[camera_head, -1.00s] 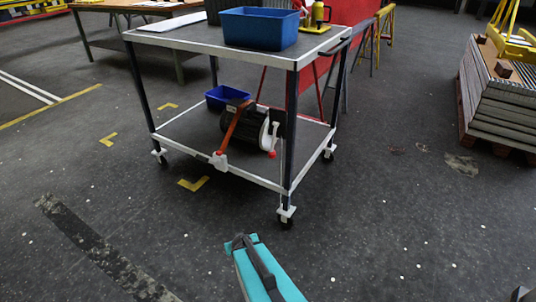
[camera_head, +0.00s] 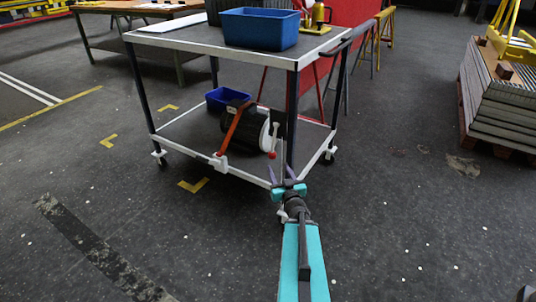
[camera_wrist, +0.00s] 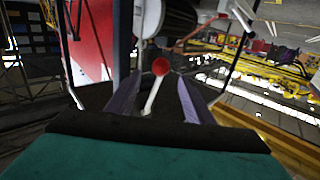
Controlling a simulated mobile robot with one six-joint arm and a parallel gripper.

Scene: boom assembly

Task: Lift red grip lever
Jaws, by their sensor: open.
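The red grip lever (camera_head: 272,155) has a red ball knob on a white stem. It hangs at the front of a dark cylindrical machine (camera_head: 247,132) on the cart's lower shelf. My gripper (camera_head: 280,176) is open, with its purple fingertips just below the knob in the head view. In the wrist view, the lever's red knob (camera_wrist: 161,66) and white stem show between the two spread fingers of my gripper (camera_wrist: 158,80). No contact is visible, and the exact depth gap to the knob cannot be told.
The cart (camera_head: 160,40) has a dark corner post (camera_head: 292,110) close to my gripper. A blue bin (camera_head: 224,98) stands behind the machine, and a larger blue bin (camera_head: 258,28) is on top. Stacked boards (camera_head: 500,105) stand at right.

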